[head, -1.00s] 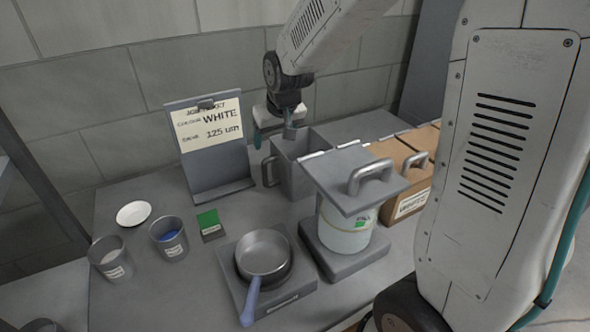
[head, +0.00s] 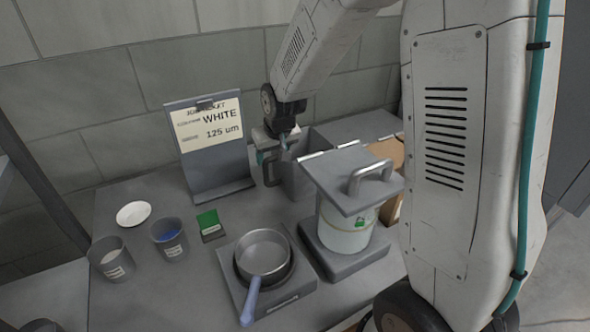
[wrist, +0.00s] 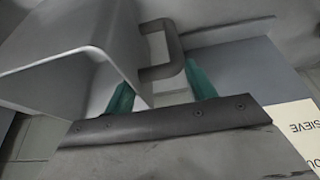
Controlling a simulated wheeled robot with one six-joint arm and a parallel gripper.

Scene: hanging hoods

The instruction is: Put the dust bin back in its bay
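A grey, square, open-topped bin (head: 302,176) with a side handle, which looks like the dust bin, stands upright on the worktop beside the ticket stand. In the wrist view the bin (wrist: 75,45) fills the upper left. Its handle (wrist: 174,50) shows near and between my two green fingertips. My gripper (wrist: 160,85) is open, with a wide gap between the fingers. In the head view my gripper (head: 272,157) is at the bin's left rim, by the handle. I cannot tell whether a finger touches it. I cannot make out the bay.
A lidded white canister (head: 345,232) stands close in front of the bin. A ticket stand (head: 215,170) is at its left. A pan (head: 264,257), a green block (head: 209,222), two cups (head: 168,238) and a white dish (head: 133,214) lie nearer. A cardboard box (head: 386,150) is at right.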

